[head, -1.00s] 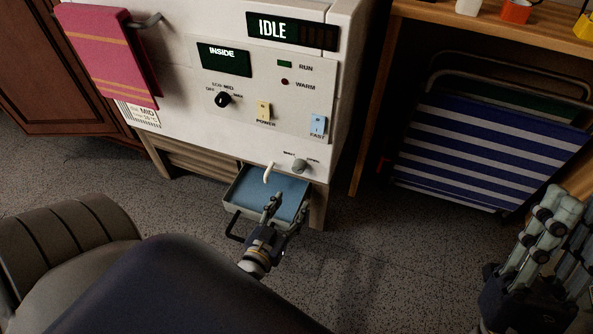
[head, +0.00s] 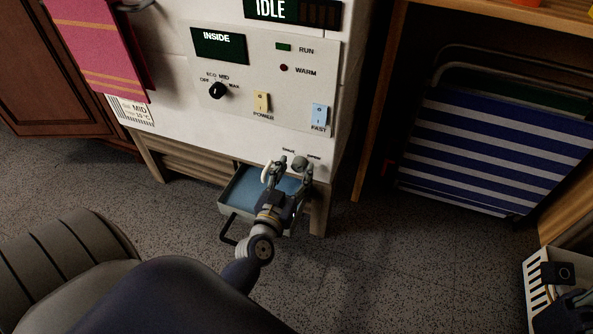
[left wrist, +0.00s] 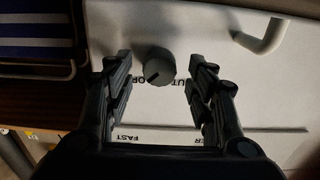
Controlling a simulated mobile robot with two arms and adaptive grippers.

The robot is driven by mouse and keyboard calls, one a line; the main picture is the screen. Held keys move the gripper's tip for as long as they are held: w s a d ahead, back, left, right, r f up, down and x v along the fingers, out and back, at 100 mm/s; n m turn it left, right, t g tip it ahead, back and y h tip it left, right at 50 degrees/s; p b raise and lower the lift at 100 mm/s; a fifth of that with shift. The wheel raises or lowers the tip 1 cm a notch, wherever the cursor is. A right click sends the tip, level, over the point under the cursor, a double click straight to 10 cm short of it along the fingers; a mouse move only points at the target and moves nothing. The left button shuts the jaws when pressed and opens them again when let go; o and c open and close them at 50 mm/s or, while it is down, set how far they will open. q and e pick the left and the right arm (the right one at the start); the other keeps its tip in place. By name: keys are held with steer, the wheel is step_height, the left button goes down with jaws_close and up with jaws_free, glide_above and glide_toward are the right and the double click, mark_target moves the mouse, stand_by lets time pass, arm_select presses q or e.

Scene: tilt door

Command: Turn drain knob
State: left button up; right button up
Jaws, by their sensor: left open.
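The drain knob (head: 301,164) is a small round grey knob low on the front of the white machine, below the blue FAST switch. In the left wrist view the knob (left wrist: 159,68) shows a dark pointer line and lies between my finger pairs, with gaps on both sides. My left gripper (head: 284,171) is open, reaching up at the panel just below and left of the knob in the head view. Lettering by the knob is partly hidden. A greyish part at the bottom right corner (head: 580,300) may be my right gripper; its jaws cannot be made out.
A white bent spout (head: 266,171) sits left of the knob, close to my left gripper. A tray with a blue inside (head: 243,188) juts out below. A striped folded chair (head: 490,150) stands under the wooden shelf on the right. A white basket (head: 536,285) is at lower right.

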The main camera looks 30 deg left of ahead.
arm_select(q)
steer(key=shift+w+a, duration=0.15)
steer(key=shift+w, duration=0.55)
steer(key=shift+c, duration=0.6)
steer(key=c, duration=1)
steer(key=shift+o, duration=0.2)
